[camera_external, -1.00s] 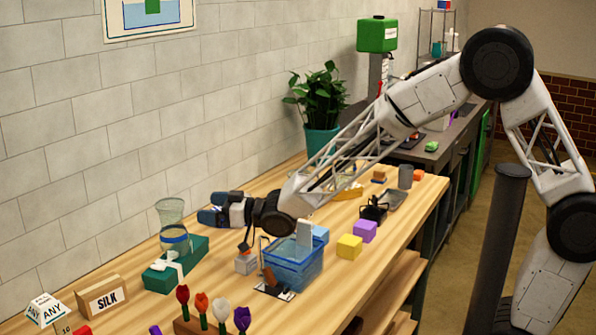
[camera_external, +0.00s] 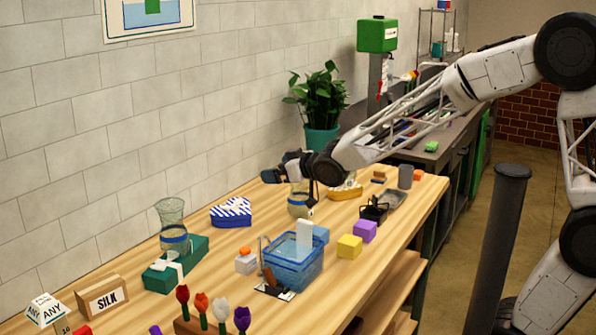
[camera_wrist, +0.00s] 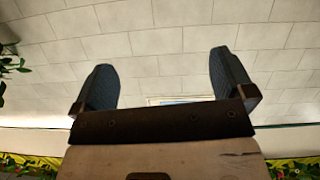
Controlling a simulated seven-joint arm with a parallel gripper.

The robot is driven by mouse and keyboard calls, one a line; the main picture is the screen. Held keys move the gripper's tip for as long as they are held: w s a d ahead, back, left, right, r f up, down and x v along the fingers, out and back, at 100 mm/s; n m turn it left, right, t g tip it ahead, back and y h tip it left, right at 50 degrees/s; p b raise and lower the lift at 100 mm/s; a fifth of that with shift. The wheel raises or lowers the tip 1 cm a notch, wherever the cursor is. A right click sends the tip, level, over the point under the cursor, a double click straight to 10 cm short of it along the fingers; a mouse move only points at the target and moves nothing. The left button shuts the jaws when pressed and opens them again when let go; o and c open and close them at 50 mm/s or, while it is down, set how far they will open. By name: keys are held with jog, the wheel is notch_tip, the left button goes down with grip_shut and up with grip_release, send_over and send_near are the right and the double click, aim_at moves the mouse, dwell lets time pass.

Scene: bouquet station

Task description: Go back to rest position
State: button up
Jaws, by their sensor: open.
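My gripper (camera_external: 270,174) is above the far part of the wooden table, near the tiled wall, to the left of the potted plant. In the wrist view my gripper (camera_wrist: 162,85) has its two dark fingers spread wide apart, with nothing between them. My arm reaches in from the right, above the table's right side.
Below my gripper stand a jar (camera_external: 300,204) and a blue-striped box (camera_external: 231,212). A dark post (camera_external: 497,240) rises at right.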

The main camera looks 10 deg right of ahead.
jog(key=s+d+m+g+h, duration=0.1)
jog(key=s+d+m+h, duration=0.2)
jog(key=d, duration=1)
jog(key=s+d+m+g+h, duration=0.15)
jog(key=d+h, duration=0.35)
jog(key=d, duration=0.8)
jog(key=s+d+f+m+g+h, duration=0.1)
jog(key=s+d+m+g, duration=0.1)
jog(key=s+d, duration=0.6)
jog(key=s+d+f+m+g+h, duration=0.1)
jog(key=s+d+f+m+g, duration=0.1)
jog(key=s+d, duration=0.6)
jog(key=s+m+g, duration=0.1)
jog(key=s, duration=0.4)
jog(key=shift+d, duration=0.15)
